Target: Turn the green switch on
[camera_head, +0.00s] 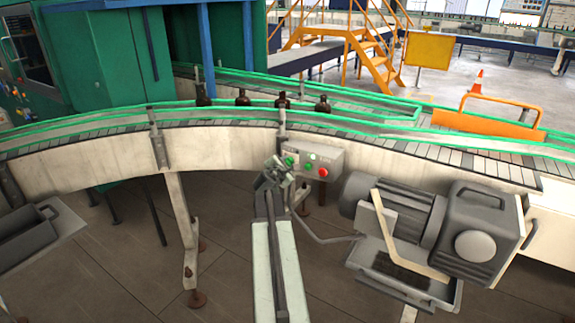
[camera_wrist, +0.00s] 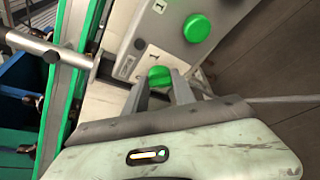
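A small control box (camera_head: 315,160) is mounted on the front of the curved conveyor. A green switch (camera_wrist: 159,76) sits on its face in the wrist view. My gripper (camera_wrist: 160,84) is right at this switch, with its two grey fingers apart and one on either side of it. I cannot tell whether the fingers touch it. A larger round green button (camera_wrist: 196,28) stands up and to the right of the switch. In the camera_head view my gripper (camera_head: 281,167) is at the left end of the box and partly covers it.
The conveyor (camera_head: 220,148) with green rails crosses behind the box, carrying several dark bottles (camera_head: 242,97). A grey motor (camera_head: 410,215) stands close to the right of my arm. A grey bin (camera_head: 40,230) is at the left. Open floor (camera_head: 130,270) lies between.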

